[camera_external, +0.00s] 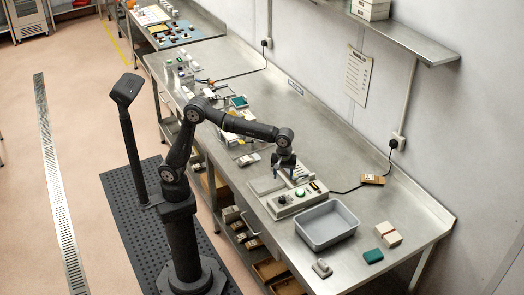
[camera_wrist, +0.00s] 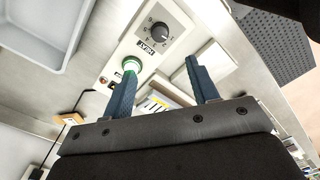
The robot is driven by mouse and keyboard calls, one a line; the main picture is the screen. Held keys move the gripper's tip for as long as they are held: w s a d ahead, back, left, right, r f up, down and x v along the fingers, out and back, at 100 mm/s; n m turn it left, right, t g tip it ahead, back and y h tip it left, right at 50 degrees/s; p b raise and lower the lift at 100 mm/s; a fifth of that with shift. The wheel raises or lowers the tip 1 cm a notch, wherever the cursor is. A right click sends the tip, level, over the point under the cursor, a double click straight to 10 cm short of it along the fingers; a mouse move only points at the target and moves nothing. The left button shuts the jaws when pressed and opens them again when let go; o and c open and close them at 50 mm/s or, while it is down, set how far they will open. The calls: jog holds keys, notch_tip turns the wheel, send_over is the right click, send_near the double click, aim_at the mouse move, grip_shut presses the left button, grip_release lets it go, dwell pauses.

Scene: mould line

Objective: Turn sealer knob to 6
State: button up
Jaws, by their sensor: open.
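The sealer (camera_external: 297,201) is a pale box on the steel bench, below and just beyond my gripper (camera_external: 284,167). The knob's exact setting is too small to tell.
A grey bin (camera_external: 327,225) stands right of the sealer and also shows in the wrist view (camera_wrist: 45,32). A green block (camera_external: 372,256) and a pale box with a red band (camera_external: 388,234) lie farther right. A cable runs behind the sealer to the wall.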

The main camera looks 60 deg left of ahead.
aim_at(282, 198)
notch_tip(282, 198, down, 14)
jog(key=shift+f, duration=0.1)
dwell(0.4)
jog(key=c, duration=1)
